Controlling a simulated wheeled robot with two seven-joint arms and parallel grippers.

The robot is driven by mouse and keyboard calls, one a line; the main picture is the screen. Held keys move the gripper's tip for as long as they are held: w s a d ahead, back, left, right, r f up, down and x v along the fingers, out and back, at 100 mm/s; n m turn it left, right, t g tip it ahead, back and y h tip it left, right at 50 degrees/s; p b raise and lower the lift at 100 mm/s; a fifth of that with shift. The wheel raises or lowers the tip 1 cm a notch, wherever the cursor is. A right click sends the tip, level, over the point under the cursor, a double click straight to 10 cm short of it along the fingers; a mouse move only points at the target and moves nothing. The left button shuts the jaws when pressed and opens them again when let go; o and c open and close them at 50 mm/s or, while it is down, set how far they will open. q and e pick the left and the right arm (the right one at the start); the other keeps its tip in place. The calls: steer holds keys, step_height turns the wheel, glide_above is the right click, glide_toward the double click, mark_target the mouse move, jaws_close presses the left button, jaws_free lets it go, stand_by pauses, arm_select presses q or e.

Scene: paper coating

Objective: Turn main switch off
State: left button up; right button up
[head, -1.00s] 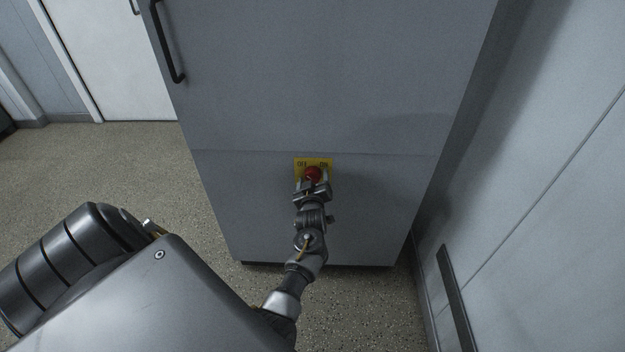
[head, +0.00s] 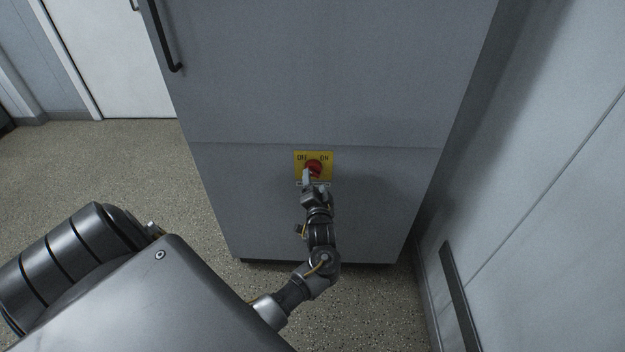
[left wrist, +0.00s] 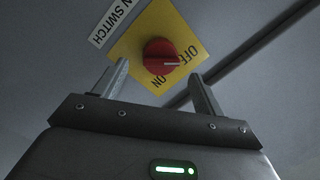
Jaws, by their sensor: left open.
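The main switch is a round red knob (head: 314,167) on a yellow plate (head: 327,157) on the grey cabinet front. The plate reads OFF at left and ON at right in the head view. The knob (left wrist: 160,54) also shows in the left wrist view. Its white mark points toward the plate's lettered edge, between the two words. My left gripper (head: 314,184) is open and empty, just below and in front of the knob. In the left wrist view its fingers (left wrist: 159,70) stand apart, one to each side below the knob. Contact cannot be told. My right gripper is out of view.
The tall grey cabinet (head: 320,80) has a black handle (head: 164,38) at its upper left. A white wall panel (head: 550,200) with a dark strip stands close on the right. Speckled floor (head: 110,165) is open on the left, before a white door (head: 110,55).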

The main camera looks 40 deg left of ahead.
arm_select(q)
steer(key=v, duration=0.6)
steer(key=s+d+f+m+g+h+p, duration=0.1)
steer(key=s+d+f+h+p, duration=0.1)
steer(key=f, duration=0.4)
steer(key=s+d+f+g+h+p, duration=0.1)
steer(key=s+d+f+h+p, duration=0.2)
steer(key=s+f+h+p, duration=0.1)
steer(key=s+d+f+m+g+h+p, duration=0.1)
steer(key=s+d+f+h+p, duration=0.1)
steer(key=s+f+p, duration=0.3)
step_height(320, 180, down, 4)
steer(key=shift+d+r+m+h+p, duration=0.15)
steer(key=shift+d+m+h+p, duration=0.2)
steer(key=shift+p, duration=0.25)
